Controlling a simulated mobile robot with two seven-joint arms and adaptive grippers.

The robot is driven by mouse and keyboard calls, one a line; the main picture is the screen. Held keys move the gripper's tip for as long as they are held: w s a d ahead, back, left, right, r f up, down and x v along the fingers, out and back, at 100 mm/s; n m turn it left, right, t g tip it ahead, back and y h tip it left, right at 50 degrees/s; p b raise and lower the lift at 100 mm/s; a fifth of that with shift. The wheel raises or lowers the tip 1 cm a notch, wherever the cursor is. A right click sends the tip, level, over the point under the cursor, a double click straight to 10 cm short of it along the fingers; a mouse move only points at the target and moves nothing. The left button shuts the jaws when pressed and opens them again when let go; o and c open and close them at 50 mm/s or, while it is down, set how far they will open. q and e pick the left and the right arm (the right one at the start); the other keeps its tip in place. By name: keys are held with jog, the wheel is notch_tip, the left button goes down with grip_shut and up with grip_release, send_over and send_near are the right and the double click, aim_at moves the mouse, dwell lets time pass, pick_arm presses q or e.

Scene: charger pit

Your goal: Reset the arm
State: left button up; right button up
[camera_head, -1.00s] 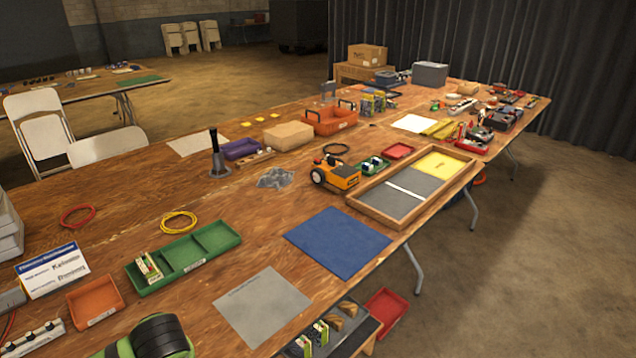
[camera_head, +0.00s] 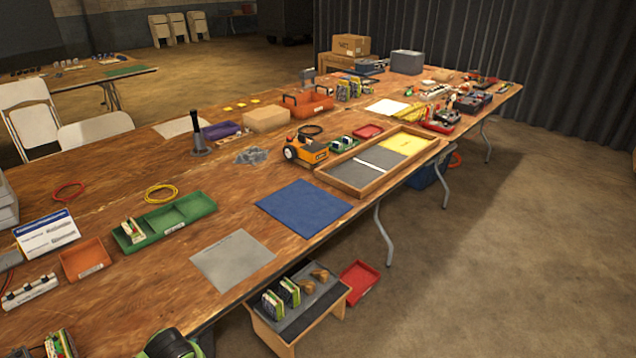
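Neither my left nor my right gripper shows in the head view. A rounded green and black part (camera_head: 172,345) shows at the bottom edge, in front of the table's near edge; it looks like part of my own arm, but I cannot tell which arm. No fingers show on it and I see nothing held.
The long wooden table (camera_head: 115,312) carries a grey mat (camera_head: 233,260), a blue mat (camera_head: 303,208), a green tray (camera_head: 182,217) and an orange vehicle (camera_head: 303,149). A low stand (camera_head: 312,312) and a red bin (camera_head: 359,281) are below its near edge. Floor at right is clear.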

pick_arm(q)
jog(key=s+f+m, duration=0.2)
jog(key=s+f, duration=0.3)
jog(key=f, duration=0.5)
jog(key=s+f+m, duration=0.2)
jog(key=s+f, duration=0.3)
jog(key=f, duration=0.5)
jog(key=s+d+f+m, duration=0.2)
jog(key=s+f, duration=0.2)
jog(key=s, duration=0.4)
jog(key=s+d+f+m+g+h, duration=0.1)
jog(key=s+d+f+m, duration=0.1)
jog(key=s, duration=0.6)
jog(key=s+d+f+m, duration=0.2)
jog(key=s+d+f, duration=0.2)
jog(key=s+f, duration=0.2)
jog(key=shift+s+g+h, duration=0.4)
jog(key=shift+s, duration=0.65)
pick_arm(e)
jog(key=shift+s+d, duration=0.1)
jog(key=shift+s, duration=0.45)
